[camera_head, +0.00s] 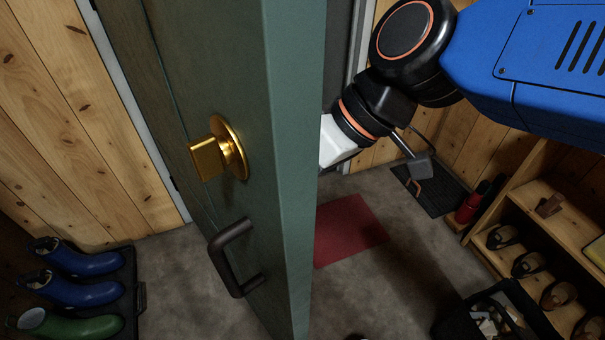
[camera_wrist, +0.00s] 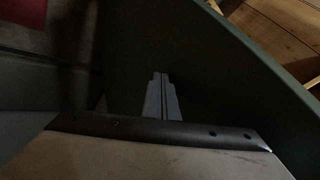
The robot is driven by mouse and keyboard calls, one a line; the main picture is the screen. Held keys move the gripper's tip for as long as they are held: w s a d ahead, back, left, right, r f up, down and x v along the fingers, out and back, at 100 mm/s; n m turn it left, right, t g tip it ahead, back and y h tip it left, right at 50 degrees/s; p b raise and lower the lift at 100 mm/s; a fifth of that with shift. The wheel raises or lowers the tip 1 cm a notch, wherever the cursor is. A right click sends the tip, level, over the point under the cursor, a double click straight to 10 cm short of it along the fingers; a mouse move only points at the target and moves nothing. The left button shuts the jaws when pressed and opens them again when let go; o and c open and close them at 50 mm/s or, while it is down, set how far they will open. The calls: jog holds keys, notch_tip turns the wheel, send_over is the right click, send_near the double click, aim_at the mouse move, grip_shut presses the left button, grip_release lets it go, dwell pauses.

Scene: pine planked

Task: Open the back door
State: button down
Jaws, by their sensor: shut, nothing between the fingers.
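The dark green door (camera_head: 283,60) stands ajar, its free edge facing the head camera. A brass thumb-turn (camera_head: 228,148) and a dark pull handle (camera_head: 225,256) are on its left face. My arm reaches in from the upper right to the door's right side. In the head view my gripper's fingers are hidden behind the door edge. In the wrist view my gripper (camera_wrist: 161,77) is shut and empty, with the green door face (camera_wrist: 215,75) close in front of it. Contact with the door cannot be told.
Blue and green boots (camera_head: 85,294) stand on a tray at lower left by the plank wall. A red mat (camera_head: 346,229) lies on the grey floor right of the door. A wooden shoe rack (camera_head: 525,196) and a dark crate (camera_head: 455,325) stand at right.

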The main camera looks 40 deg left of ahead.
aim_at(242, 223)
jog(key=s, duration=0.7)
jog(key=shift+a, duration=0.35)
